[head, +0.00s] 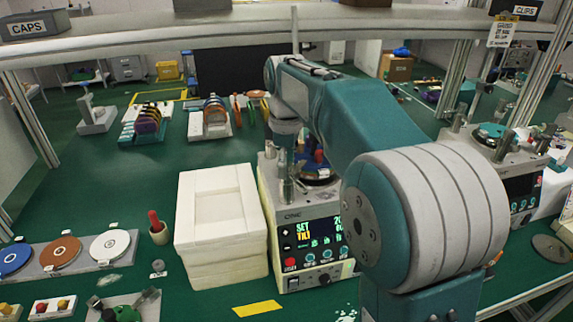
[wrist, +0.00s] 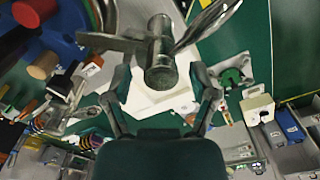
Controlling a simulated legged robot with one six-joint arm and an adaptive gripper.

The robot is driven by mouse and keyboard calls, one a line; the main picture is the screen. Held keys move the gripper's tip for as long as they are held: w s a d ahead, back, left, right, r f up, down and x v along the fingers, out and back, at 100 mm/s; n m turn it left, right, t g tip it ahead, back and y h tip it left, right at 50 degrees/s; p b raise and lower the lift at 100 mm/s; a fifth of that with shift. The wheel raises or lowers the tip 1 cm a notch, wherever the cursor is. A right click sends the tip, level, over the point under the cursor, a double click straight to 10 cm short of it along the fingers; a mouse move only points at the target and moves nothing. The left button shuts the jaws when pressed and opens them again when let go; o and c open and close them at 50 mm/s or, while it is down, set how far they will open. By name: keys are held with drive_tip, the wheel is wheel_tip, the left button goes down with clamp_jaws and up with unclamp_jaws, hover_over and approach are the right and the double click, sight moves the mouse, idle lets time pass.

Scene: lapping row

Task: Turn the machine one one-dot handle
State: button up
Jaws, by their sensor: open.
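A grey machine (head: 310,240) with a lit display stands in the middle of the head view. Metal posts (head: 285,185) rise at its left side, by a round plate with coloured parts. In the wrist view, a metal post with bar-like arms (wrist: 160,68) is near my gripper (wrist: 161,80). My gripper is open, one finger to each side of the post's round end; I cannot tell whether either finger touches it. No dot mark can be made out. My arm hides part of the machine, and my gripper is not clear in the head view.
White foam blocks (head: 222,215) are stacked left of the machine. A second machine (head: 515,175) stands at right. A tray of discs (head: 75,270) and a cup with a red handle (head: 158,232) are at left. A shelf (head: 240,38) crosses above.

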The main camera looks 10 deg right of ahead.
drive_tip(key=shift+f, duration=0.15)
clamp_jaws()
drive_tip(key=shift+m, duration=0.3)
drive_tip(key=shift+f+m, duration=0.1)
drive_tip(key=shift+m, duration=2.5)
unclamp_jaws()
